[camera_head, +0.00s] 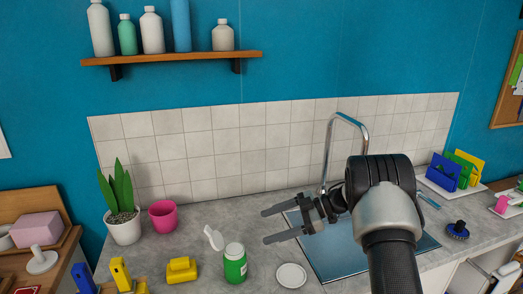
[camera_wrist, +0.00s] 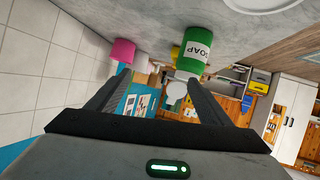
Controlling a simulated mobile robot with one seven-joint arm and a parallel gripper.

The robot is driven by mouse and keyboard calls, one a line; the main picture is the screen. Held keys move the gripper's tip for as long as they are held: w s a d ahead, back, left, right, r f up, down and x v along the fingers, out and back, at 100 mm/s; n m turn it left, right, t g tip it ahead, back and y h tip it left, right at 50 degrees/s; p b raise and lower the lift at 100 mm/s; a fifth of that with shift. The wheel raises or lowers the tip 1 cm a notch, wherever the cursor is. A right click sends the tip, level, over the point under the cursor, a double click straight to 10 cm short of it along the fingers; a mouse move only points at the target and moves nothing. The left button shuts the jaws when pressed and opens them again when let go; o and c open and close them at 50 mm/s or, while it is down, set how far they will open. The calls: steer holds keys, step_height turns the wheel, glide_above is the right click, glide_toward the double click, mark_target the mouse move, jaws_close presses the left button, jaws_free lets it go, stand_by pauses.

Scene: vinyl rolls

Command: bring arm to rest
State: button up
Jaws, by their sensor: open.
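My gripper (camera_head: 272,225) is open and empty, its two fingers pointing left above the sink side of the counter. In the wrist view the gripper (camera_wrist: 160,85) shows its two spread fingers with nothing held between them. My arm reaches in from the lower right of the head view. A green soap bottle (camera_head: 235,265) with a white top stands on the counter to the lower left of the gripper. It also shows in the wrist view, with its label reading SOAP (camera_wrist: 195,50).
The grey sink (camera_head: 335,252) and its chrome faucet (camera_head: 330,150) are close behind and below my gripper. A white dish (camera_head: 291,275), yellow block (camera_head: 182,270), pink cup (camera_head: 163,217) and potted plant (camera_head: 124,228) stand on the counter. A shelf (camera_head: 180,58) with bottles hangs above.

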steer(key=w+d+r+m+t+h, duration=0.15)
steer(key=w+r+t, duration=0.25)
steer(key=r, duration=0.4)
steer(key=w+d+r+m+t+h+p, duration=0.1)
steer(key=w+d+r+m+t, duration=0.2)
steer(key=r, duration=0.5)
steer(key=w+r+m+t+h, duration=0.1)
steer(key=w+r+t+h, duration=0.1)
steer(key=w+r+t, duration=0.4)
steer(key=s+d+r+m+t+h+p, duration=0.1)
steer(key=s+d+r+m+t+h, duration=0.1)
steer(key=s+d+r+m+h, duration=0.75)
steer(key=s+d+m+g+h+p, duration=0.1)
steer(key=s+d+m+g+h, duration=0.2)
steer(key=s, duration=1.4)
steer(key=s+a+f+g+y, duration=0.1)
steer(key=s+f+g, duration=0.1)
steer(key=s, duration=0.5)
steer(key=s+a+f+m+g+y, duration=0.1)
steer(key=s+a+f+g, duration=0.1)
steer(key=s, duration=0.4)
steer(key=s+a+f+m+g+y, duration=0.1)
steer(key=s+f+g, duration=0.1)
steer(key=s+f, duration=0.2)
steer(key=s+p, duration=0.1)
steer(key=s, duration=0.2)
steer(key=shift+s+a+f+y, duration=0.25)
steer(key=shift+s+a+y, duration=0.1)
steer(key=shift+y, duration=0.05)
